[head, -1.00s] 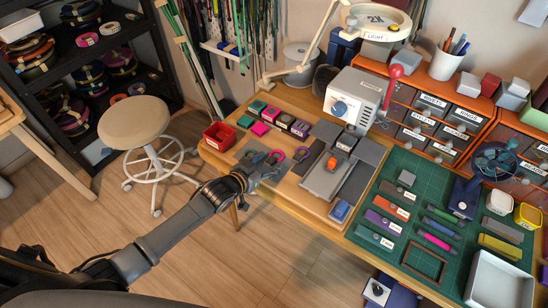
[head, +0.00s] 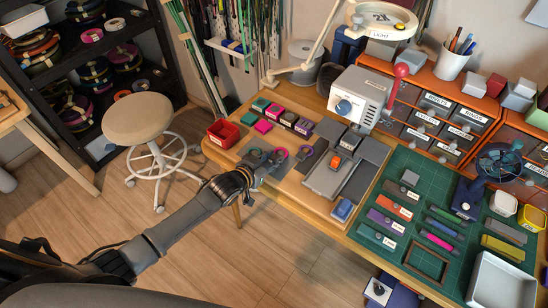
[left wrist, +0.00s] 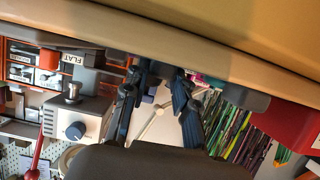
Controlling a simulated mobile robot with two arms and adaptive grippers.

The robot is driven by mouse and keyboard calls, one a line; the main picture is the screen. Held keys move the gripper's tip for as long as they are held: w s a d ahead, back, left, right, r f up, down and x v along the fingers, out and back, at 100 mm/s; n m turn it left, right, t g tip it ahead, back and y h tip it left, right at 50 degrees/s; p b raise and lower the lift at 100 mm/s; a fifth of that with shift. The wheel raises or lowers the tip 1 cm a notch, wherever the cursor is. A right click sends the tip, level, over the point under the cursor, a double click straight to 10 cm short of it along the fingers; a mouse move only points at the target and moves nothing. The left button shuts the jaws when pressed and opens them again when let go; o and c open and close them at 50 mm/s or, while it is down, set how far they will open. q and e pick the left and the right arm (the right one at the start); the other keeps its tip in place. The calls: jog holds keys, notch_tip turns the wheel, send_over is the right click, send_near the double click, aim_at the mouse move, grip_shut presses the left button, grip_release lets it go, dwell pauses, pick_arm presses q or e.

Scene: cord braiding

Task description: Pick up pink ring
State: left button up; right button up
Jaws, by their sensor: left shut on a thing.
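The pink ring (head: 280,154) shows at the front left of the wooden workbench (head: 268,204), at the tip of my left gripper (head: 270,163). The gripper is shut on the ring, and its fingers hide part of it. I cannot tell whether the ring still touches the mat below. In the left wrist view the two dark fingers (left wrist: 160,105) reach up to the bench edge, and the ring is not clear there. A purple ring (head: 305,153) lies just to the right, and a teal ring (head: 255,152) just to the left. My right gripper is out of view.
A red bin (head: 223,134) stands left of the rings. Several small coloured blocks (head: 264,126) lie behind them. A grey machine (head: 357,98) with a sliding bed stands to the right. A green cutting mat (head: 400,258) covers the bench's right part.

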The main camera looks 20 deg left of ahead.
aim_at(272, 160)
pick_arm(q)
notch_tip(272, 160, up, 3)
jog(key=shift+r, duration=0.1)
jog(key=s+d+r, duration=0.5)
jog(key=s+r, duration=0.4)
jog(key=s, duration=0.4)
jog(key=shift+r, duration=0.4)
jog(key=shift+o, duration=0.3)
